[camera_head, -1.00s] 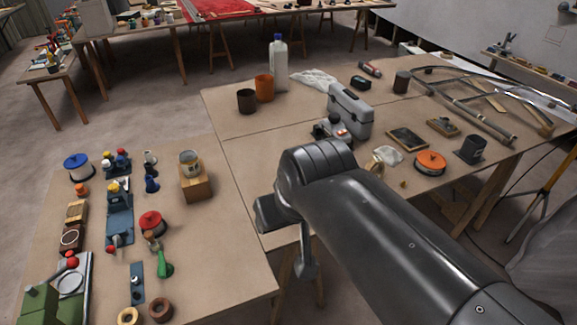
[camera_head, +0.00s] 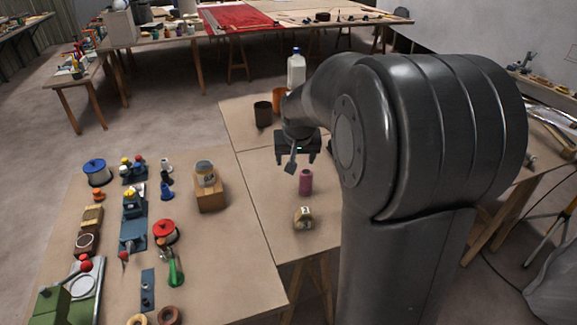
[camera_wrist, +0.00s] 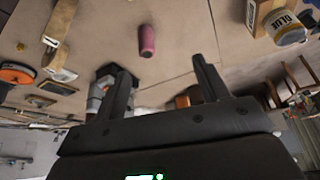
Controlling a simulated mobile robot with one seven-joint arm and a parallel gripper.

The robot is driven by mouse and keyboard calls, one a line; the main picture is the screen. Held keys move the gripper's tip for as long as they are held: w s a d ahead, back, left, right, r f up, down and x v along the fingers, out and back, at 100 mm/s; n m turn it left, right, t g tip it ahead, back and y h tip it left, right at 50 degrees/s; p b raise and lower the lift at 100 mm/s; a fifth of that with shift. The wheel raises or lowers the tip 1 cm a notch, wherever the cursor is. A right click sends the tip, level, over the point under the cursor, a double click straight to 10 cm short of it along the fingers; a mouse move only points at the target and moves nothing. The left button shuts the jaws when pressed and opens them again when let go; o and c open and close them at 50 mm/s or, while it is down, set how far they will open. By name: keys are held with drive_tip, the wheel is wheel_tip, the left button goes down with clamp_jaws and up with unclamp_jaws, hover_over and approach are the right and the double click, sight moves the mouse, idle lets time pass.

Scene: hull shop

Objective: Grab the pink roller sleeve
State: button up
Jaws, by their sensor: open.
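The pink roller sleeve (camera_head: 305,181) stands upright on the brown worktable, near its left part, in the head view. It also shows in the wrist view (camera_wrist: 146,41), above and between the finger tips in the picture. My gripper (camera_head: 296,161) is above and behind the sleeve in the head view, its fingers pointing down. In the wrist view the two fingers (camera_wrist: 157,66) are wide apart with nothing between them. The sleeve is clear of the fingers, and none of it is hidden.
A small cream item (camera_head: 304,217) lies in front of the sleeve. A glue jar (camera_head: 205,172) stands on a wooden block (camera_head: 210,196) to the left. A white bottle (camera_head: 296,68) and a dark cup (camera_head: 263,114) stand behind. My arm hides the table's right part.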

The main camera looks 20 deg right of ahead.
drive_tip(key=m, duration=0.1)
approach(305, 174)
drive_tip(key=f, duration=0.1)
drive_tip(key=shift+g, duration=0.3)
drive_tip(key=x, duration=0.8)
drive_tip(key=shift+w+r, duration=0.1)
drive_tip(key=shift+w, duration=0.35)
drive_tip(key=shift+d+x, duration=0.15)
drive_tip(key=shift+x, duration=1.3)
drive_tip(key=shift+d+x, duration=0.15)
drive_tip(key=shift+x, duration=1.25)
drive_tip(key=shift+s, duration=0.1)
drive_tip(key=c, duration=1.1)
